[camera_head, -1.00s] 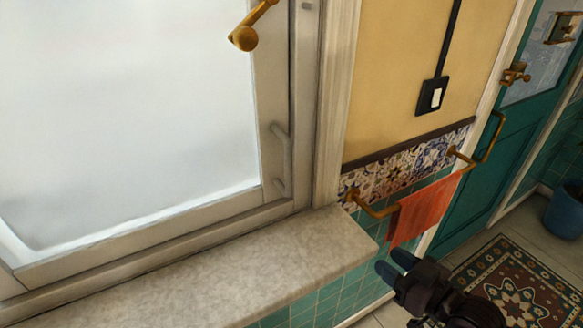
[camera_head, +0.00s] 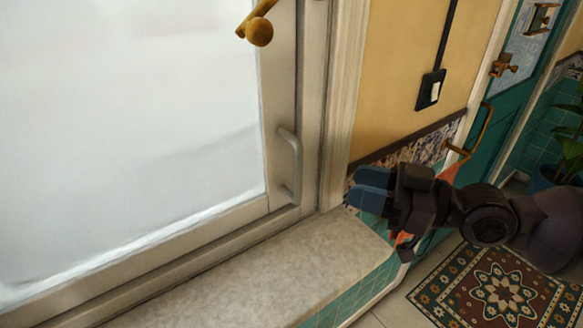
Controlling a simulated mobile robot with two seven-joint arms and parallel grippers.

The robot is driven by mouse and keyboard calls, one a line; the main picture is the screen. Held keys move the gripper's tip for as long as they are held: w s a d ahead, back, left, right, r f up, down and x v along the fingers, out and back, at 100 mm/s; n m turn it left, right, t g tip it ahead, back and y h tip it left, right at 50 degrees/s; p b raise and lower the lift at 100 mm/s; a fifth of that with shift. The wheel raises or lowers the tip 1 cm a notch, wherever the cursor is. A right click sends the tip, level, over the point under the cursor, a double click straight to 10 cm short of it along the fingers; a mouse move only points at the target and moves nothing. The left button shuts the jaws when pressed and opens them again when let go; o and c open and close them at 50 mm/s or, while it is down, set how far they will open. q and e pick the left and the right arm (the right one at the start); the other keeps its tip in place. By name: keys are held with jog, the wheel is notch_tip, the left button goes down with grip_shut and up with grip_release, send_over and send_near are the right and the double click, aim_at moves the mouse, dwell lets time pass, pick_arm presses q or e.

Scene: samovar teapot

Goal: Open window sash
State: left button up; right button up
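The window sash (camera_head: 282,88) has a pale frame around frosted glass and fills the left of the head view. It appears closed in its frame. A pale bar handle (camera_head: 290,163) is upright on its right stile, low down. A brass latch (camera_head: 258,31) shows at the top edge. My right gripper (camera_head: 362,188) reaches in from the right, with blue fingertips pointing left toward the handle. It is apart from the handle, right of the window frame. Its fingers look slightly parted, with nothing seen between them. My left gripper is not in view.
A stone sill (camera_head: 250,275) runs below the window and is bare. A light switch (camera_head: 430,90) is on the yellow wall. A patterned rug (camera_head: 497,290) lies on the floor.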

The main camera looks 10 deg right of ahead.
jog(key=p, duration=0.4)
send_over(298, 197)
jog(key=d, duration=0.2)
jog(key=shift+x, duration=0.95)
jog(key=shift+s+a, duration=0.1)
jog(key=shift+s, duration=0.1)
jog(key=shift+c, duration=0.2)
grip_shut()
